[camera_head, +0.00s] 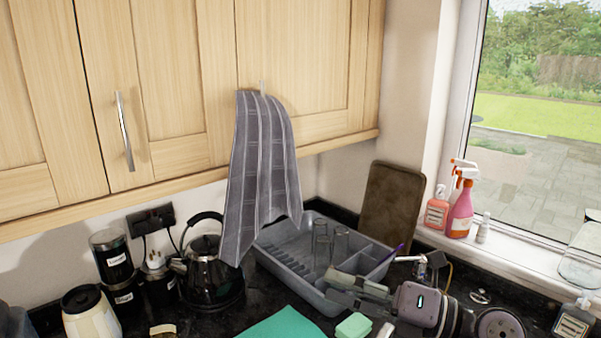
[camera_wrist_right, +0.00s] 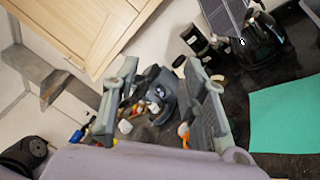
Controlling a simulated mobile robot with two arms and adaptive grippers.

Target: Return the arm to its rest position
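My right gripper (camera_head: 333,285) is in the lower right of the head view, with its fingers pointing left in front of the grey dish rack (camera_head: 292,268). In the right wrist view, the two fingers of the gripper (camera_wrist_right: 160,72) stand well apart with nothing held between them. Its lilac-grey body (camera_head: 418,304) and wrist joints run toward the lower right. The grey striped towel (camera_head: 262,165) hangs from a hook on the wall cabinet, apart from the gripper. My left gripper is in neither view.
A black kettle (camera_head: 207,270) and dark canisters (camera_head: 115,265) stand left of the rack. A teal cloth (camera_head: 285,325) and green sponge (camera_head: 353,327) lie in front. Spray bottles (camera_head: 460,208) line the sill. Cabinets (camera_head: 170,75) overhang the counter.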

